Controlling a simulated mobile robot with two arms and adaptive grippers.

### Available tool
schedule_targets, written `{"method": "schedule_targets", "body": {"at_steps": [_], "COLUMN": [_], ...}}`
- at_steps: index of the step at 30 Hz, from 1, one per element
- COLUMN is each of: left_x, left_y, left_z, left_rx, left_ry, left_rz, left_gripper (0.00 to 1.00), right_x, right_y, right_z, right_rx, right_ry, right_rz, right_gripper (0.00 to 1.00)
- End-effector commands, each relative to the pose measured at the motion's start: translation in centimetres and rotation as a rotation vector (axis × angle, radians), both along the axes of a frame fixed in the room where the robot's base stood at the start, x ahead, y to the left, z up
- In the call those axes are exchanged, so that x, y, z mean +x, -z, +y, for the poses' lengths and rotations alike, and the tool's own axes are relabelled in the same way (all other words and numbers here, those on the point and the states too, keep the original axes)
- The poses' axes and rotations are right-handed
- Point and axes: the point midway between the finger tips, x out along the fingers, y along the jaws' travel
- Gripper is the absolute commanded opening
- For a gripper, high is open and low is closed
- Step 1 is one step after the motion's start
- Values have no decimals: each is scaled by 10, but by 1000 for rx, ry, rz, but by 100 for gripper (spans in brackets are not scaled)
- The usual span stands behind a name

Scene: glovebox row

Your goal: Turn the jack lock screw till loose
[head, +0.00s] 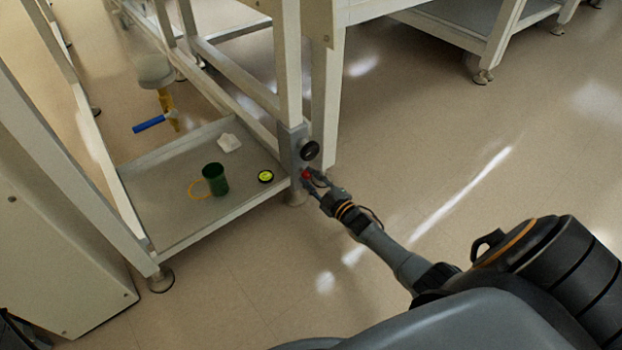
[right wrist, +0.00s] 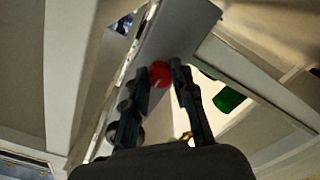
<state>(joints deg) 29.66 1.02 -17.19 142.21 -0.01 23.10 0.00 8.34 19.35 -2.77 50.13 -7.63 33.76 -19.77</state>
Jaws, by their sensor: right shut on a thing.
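The jack lock screw shows as a small red knob (head: 305,174) low on the grey metal jack housing (head: 293,146) at the near right leg of the bench frame. In the right wrist view the red knob (right wrist: 160,74) sits between my two fingertips. My right gripper (head: 313,179) is shut on the red knob, with the arm reaching in from the lower right. A black round handwheel (head: 309,150) is just above the red knob. The fingers hide part of the knob's edge. My left gripper is not in view.
The low grey shelf (head: 180,228) left of the leg carries a green cup (head: 215,179), a yellow-and-black round item (head: 265,177), an orange ring (head: 196,190) and a crumpled white piece (head: 229,143). A blue-handled tool (head: 149,124) is beyond. Floor to the right is clear.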

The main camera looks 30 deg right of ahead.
Motion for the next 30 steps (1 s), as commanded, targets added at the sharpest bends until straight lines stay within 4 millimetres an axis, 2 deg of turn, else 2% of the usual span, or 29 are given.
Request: {"method": "schedule_targets", "body": {"at_steps": [10,11,14,24,26,30], "left_x": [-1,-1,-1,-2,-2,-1], "left_y": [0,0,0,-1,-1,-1], "left_z": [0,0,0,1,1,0], "left_rx": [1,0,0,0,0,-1], "left_ry": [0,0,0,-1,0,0], "left_rz": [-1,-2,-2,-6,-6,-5], "left_gripper": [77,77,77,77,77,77], "right_x": [-1,-1,-1,-2,-7,-28], "right_y": [1,1,1,1,1,1], "right_z": [1,1,1,0,-1,-2], "right_rx": [-5,-5,-4,-3,-3,-4], "right_ry": [-1,-1,-1,0,0,-1], "right_rz": [3,3,3,1,1,3], "right_gripper": [0,29,48,48,48,48]}}
